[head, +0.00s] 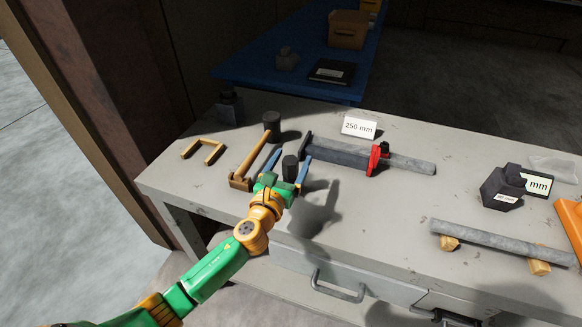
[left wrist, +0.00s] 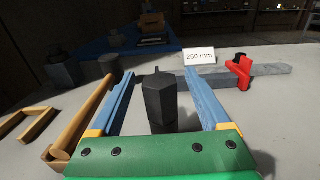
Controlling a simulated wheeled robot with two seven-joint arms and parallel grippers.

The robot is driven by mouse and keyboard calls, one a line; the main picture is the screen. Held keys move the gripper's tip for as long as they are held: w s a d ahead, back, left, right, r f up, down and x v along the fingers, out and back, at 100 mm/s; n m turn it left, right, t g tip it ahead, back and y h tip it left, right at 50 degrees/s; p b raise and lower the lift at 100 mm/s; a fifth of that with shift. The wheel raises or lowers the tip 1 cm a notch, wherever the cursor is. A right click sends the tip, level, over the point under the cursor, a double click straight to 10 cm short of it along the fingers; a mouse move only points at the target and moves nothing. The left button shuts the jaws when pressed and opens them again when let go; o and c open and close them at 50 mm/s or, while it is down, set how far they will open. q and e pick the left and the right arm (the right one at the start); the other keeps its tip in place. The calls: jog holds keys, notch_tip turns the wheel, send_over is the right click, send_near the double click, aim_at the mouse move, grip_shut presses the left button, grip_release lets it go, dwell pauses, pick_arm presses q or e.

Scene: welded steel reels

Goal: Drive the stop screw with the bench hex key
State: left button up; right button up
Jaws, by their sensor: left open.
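My left gripper (head: 290,166) is open over the bench, with its two blue fingers apart. A dark upright piece with a six-sided top (left wrist: 160,98) stands between the fingers in the left wrist view, with gaps on both sides. It also shows in the head view (head: 290,168); I cannot tell for certain that it is the hex key. A red stop (head: 376,160) sits on a grey steel bar (head: 340,152), right of the gripper. The stop and bar also show in the left wrist view (left wrist: 240,72). The stop screw is too small to tell. My right gripper is not visible.
Left of the gripper lie a wooden-handled mallet (head: 256,150) and a U-shaped wooden piece (head: 202,151). A "250 mm" card (head: 358,127) stands behind the bar. At the right, another bar (head: 490,240) rests on wooden blocks near a black block (head: 502,188).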

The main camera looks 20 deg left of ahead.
pick_arm(q)
jog(key=shift+s+r, duration=0.15)
jog(key=shift+s, duration=0.05)
jog(key=c, duration=0.6)
grip_shut()
notch_tip(320, 180, up, 10)
jog(key=p, duration=0.4)
jog(key=shift+f+p, duration=0.25)
jog(key=shift+p, duration=0.05)
jog(key=shift+r, duration=0.25)
